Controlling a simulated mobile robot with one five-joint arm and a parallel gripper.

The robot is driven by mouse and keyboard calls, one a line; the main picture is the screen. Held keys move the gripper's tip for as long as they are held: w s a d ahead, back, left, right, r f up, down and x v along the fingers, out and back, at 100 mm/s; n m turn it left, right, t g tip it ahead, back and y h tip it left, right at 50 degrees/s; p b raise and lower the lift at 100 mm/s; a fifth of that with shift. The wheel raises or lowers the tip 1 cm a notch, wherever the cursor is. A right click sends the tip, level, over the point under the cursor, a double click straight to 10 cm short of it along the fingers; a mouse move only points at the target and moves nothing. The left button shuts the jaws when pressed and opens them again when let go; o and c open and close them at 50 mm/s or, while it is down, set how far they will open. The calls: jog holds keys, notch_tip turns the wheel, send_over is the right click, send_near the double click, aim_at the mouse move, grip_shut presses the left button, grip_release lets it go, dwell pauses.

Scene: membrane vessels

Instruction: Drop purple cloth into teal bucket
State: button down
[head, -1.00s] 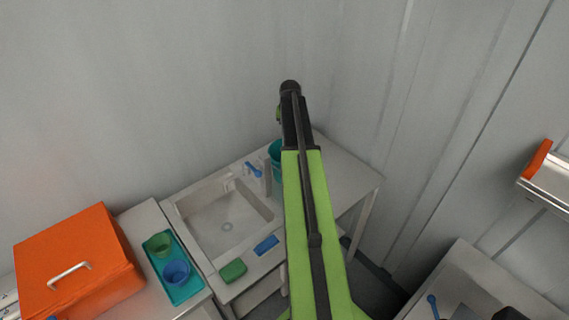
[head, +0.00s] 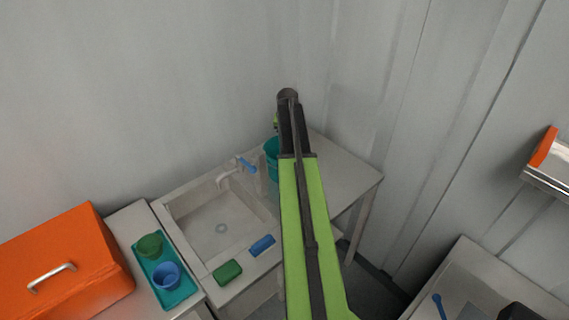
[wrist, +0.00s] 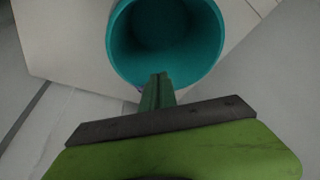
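The teal bucket (wrist: 207,62) fills the top middle of the wrist view, with its open mouth facing me and a dark inside. In the head view the bucket (head: 271,160) stands on the right end of the sink counter, partly behind my arm. My gripper (wrist: 160,78) shows as narrow green fingers close together, overlapping the near rim of the bucket in the picture. Its height above the rim is unclear. A tiny purple sliver beside the fingers may be the purple cloth (wrist: 139,90); the rest is hidden. I cannot tell if the fingers hold it.
A sink (head: 222,228) with a blue-handled tap (head: 246,165) lies left of the bucket. A green sponge (head: 227,272) and a blue one (head: 262,245) lie on its front edge. Further left are a teal tray (head: 182,292) with cups and an orange box (head: 65,265). Walls stand close behind.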

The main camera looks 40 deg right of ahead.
jog(key=c, duration=1)
grip_release()
jog(key=shift+o, duration=0.4)
jog(key=o, duration=0.6)
jog(key=shift+o, duration=0.2)
notch_tip(320, 180, up, 6)
jog(key=a+g+y+p, duration=0.1)
jog(key=p, duration=0.6)
jog(key=shift+s+y, duration=0.4)
